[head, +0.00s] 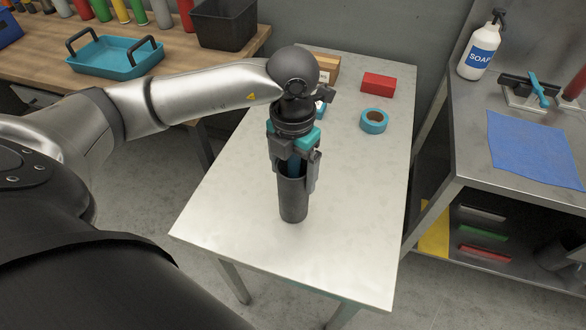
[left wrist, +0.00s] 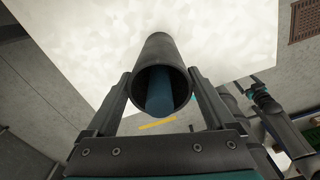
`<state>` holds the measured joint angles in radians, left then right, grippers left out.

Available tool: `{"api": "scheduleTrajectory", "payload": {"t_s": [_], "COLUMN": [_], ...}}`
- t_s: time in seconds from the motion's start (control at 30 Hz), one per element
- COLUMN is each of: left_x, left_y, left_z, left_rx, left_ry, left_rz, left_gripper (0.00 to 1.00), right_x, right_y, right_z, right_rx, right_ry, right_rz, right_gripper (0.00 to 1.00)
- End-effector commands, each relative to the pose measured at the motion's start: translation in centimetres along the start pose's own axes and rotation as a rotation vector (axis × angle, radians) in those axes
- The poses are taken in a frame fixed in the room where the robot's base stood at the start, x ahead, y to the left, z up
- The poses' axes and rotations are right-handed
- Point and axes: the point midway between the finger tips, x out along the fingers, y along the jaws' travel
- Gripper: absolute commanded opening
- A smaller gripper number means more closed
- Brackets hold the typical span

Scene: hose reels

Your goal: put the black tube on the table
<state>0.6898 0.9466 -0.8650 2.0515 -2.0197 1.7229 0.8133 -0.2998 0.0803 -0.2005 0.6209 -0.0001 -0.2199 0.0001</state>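The black tube (head: 293,203) is upright over the grey table (head: 225,215), near its front middle. I cannot tell for certain whether its lower end touches the tabletop. My left gripper (head: 297,182) points down from above, with one finger on each side of the tube's upper part. In the left wrist view the tube (left wrist: 157,55) lies between the two fingertips (left wrist: 160,75), which look closed against its sides. Its mouth faces the camera, and something blue (left wrist: 159,97) shows inside.
A blue tape roll (head: 374,121), a red block (head: 379,84) and a cardboard box (head: 327,68) sit at the table's back. A wooden bench with a teal tray (head: 115,57) is at left. A metal shelf with a soap bottle (head: 481,52) is at right. The table's front is clear.

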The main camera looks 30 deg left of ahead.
Motion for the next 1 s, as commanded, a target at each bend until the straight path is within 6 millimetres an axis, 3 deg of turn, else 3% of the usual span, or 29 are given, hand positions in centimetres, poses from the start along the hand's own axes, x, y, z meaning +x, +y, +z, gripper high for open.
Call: {"api": "scheduleTrajectory", "payload": {"t_s": [0.1,0.43,0.8,1.0], "left_x": [0.0,-0.5,-8.1,-11.2], "left_y": [0.0,0.0,0.0,0.0], "left_z": [0.0,0.0,0.1,0.1], "left_rx": [0.000,0.000,0.000,-0.001], "left_ry": [0.000,0.000,-0.005,-0.002], "left_rz": [0.000,0.000,0.001,0.001], "left_gripper": [1.00,1.00,1.00,1.00], "right_x": [0.0,-0.5,-1.6,-2.0], "right_y": [0.0,0.0,0.0,0.0], "right_z": [0.0,-0.1,-0.2,-0.2], "right_rx": [0.000,0.001,0.001,0.001], "right_ry": [0.000,0.000,0.000,0.000], "right_rz": [0.000,0.000,0.000,0.000], "right_gripper": [1.00,1.00,1.00,1.00]}}
